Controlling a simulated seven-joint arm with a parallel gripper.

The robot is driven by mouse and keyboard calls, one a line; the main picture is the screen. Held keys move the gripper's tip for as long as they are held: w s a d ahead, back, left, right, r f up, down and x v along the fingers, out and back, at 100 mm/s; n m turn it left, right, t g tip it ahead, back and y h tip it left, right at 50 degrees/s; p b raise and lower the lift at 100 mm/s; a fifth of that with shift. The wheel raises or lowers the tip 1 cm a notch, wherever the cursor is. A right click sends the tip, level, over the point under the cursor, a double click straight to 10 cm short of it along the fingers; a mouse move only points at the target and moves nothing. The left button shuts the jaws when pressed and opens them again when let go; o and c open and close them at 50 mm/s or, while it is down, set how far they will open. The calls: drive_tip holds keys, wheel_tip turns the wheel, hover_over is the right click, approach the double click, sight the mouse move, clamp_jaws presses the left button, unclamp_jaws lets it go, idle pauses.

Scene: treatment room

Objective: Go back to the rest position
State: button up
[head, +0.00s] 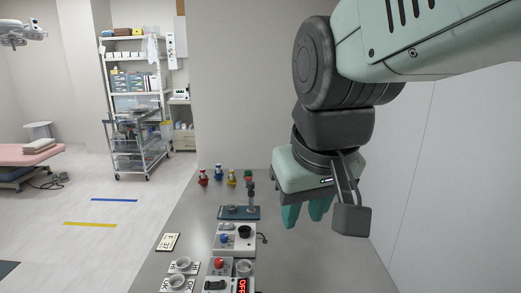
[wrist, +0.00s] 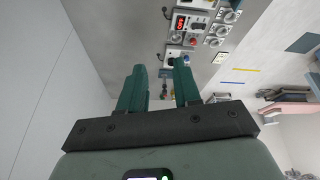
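My gripper (head: 305,214) hangs over the right side of the grey table (head: 190,222), above its surface and to the right of the devices. Its two green fingers point down. In the wrist view the fingers (wrist: 160,88) stand apart with a clear gap and nothing between them. The gripper touches nothing that I can see.
Control boxes (head: 235,238) with knobs and a red display (head: 242,286) stand on the table left of my gripper. Several small colored figures (head: 232,178) stand at the far edge. A white wall (head: 440,180) is at right. A shelf rack (head: 135,100) stands beyond.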

drive_tip(key=s+d+m+t, duration=0.1)
drive_tip(key=s+d+m, duration=0.1)
drive_tip(key=s+d, duration=0.3)
drive_tip(key=s, duration=0.3)
drive_tip(key=shift+m+h, duration=0.3)
drive_tip(key=shift+m, duration=0.1)
drive_tip(key=shift+w+r, duration=0.1)
idle(0.5)
